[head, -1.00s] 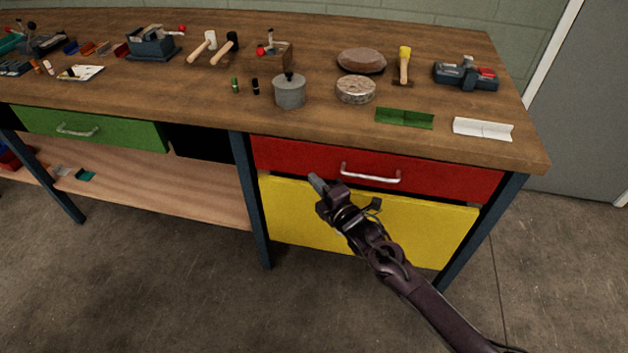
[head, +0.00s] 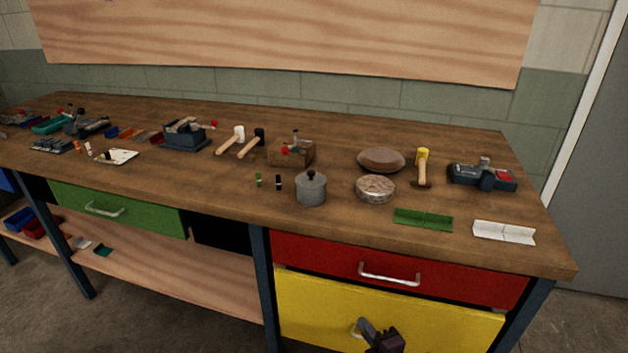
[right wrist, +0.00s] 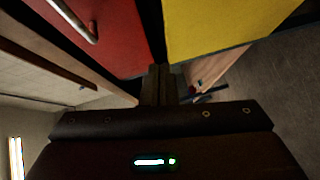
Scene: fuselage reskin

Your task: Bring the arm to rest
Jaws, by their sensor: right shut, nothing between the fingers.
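My right gripper (head: 368,328) shows at the bottom edge of the head view, in front of the yellow drawer (head: 420,312). Its fingers are shut and hold nothing. In the right wrist view the shut fingers (right wrist: 160,84) point toward the bench front, with the red drawer (right wrist: 105,35) and the yellow drawer close by. Whether the gripper touches the yellow drawer front cannot be told. My left arm and gripper are not in view.
The wooden bench top (head: 330,235) carries a grey pot (head: 311,190), a round stone-like disc (head: 375,189), mallets, vises, a green angle piece (head: 423,220) and a white one (head: 503,233). The red drawer's handle (head: 390,275) sticks out. Open floor lies at the lower left.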

